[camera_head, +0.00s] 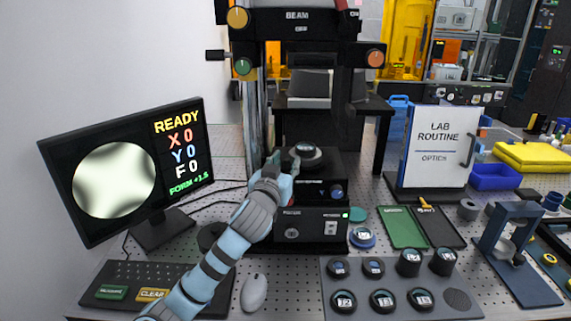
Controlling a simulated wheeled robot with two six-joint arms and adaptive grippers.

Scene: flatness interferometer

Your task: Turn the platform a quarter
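The interferometer (315,222) stands in the middle, a black column machine with "BEAM" lettering at its top. Its round dark platform (308,152) carries a lighter disc in the centre, below the upper housing. My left gripper (290,162) is at the left front edge of the platform. Its fingers are small and partly hidden by my own wrist, so I cannot tell whether they are open or touch the platform. My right gripper is not in view. The monitor (185,185) at left reads READY, X 0, Y 0, F 0, beside a round pale blurred pattern.
A keypad (118,292) and a grey mouse (254,292) lie at front left. A grey tray (462,315) with several round labelled parts is at front right. Green (402,226) and black mats, a LAB ROUTINE board (437,148) and a blue stand (512,240) are further right.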

